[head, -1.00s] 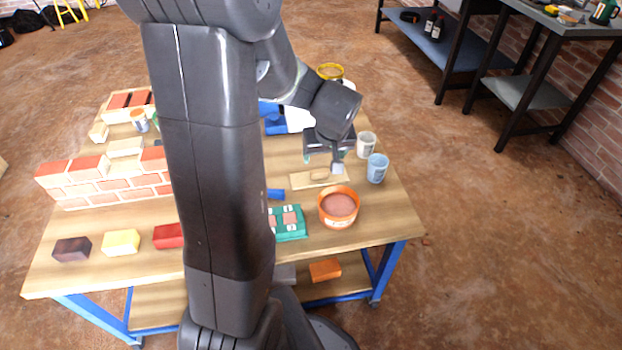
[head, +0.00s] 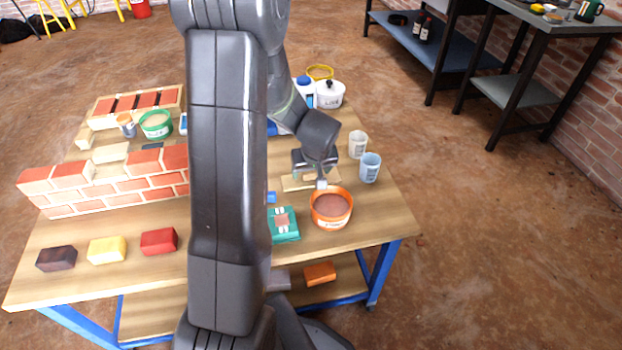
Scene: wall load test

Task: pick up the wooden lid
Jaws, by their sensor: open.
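The wooden lid (head: 291,184) is a flat pale board with a raised wooden grip on top, lying on the workbench behind the orange bucket. My gripper (head: 314,178) is directly over it, jaws open and pointing down, one pale fingertip showing near the board's front edge. The gripper hides most of the lid's middle and grip. I cannot tell whether the fingers touch the lid, and nothing is seen held.
An orange bucket (head: 331,208) stands just in front of the lid. A blue cup (head: 370,168) and a white cup (head: 357,145) stand to the right. A teal box (head: 284,224) lies front left. A white lime pot (head: 330,94) stands behind. My arm hides the bench's middle.

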